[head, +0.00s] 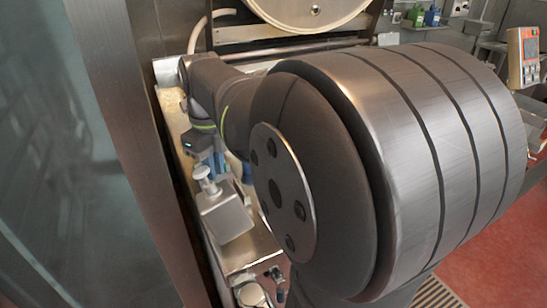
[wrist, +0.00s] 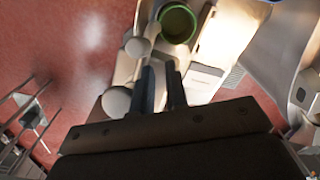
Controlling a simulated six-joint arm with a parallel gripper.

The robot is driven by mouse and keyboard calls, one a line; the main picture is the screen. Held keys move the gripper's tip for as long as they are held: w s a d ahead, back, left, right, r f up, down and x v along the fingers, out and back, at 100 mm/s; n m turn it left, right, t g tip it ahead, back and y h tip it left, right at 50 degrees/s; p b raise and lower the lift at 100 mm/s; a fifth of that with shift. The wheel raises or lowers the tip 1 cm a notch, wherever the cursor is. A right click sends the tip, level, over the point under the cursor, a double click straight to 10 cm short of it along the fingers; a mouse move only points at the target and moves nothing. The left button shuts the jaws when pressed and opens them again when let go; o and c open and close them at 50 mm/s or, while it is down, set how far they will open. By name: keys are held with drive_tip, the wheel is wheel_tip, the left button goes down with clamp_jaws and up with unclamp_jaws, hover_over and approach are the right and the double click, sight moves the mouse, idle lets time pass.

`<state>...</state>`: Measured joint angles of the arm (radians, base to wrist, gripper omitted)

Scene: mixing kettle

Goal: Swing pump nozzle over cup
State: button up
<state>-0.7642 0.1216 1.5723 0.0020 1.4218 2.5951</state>
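A grey metallic pump dispenser (head: 224,212) with a pale pump head (head: 205,180) stands on a light ledge in the head view. My gripper (head: 212,165) is close above and behind the pump head; my large arm joint hides much around it. In the wrist view, the two dark fingers of my gripper (wrist: 159,72) point away with a narrow gap between them. Something pale shows in the gap, but I cannot tell whether they touch it. A green round cup (wrist: 179,23) lies beyond the fingertips. Pale rounded parts lie left of the fingers; I cannot tell which is the nozzle.
A pale ledge (head: 254,242) runs beside a tall dark metal panel (head: 125,150). Metal fittings (head: 250,291) sit at its near end. A large round steel lid (head: 310,10) is behind. A control box (head: 523,58) is at right. Red floor shows at lower right.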

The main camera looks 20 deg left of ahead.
drive_tip(key=shift+s+f, duration=0.15)
drive_tip(key=shift+f, duration=0.15)
wheel_tip(320, 180, up, 14)
drive_tip(key=shift+r, duration=0.2)
idle(0.9)
drive_tip(key=shift+o, duration=0.2)
idle(1.4)
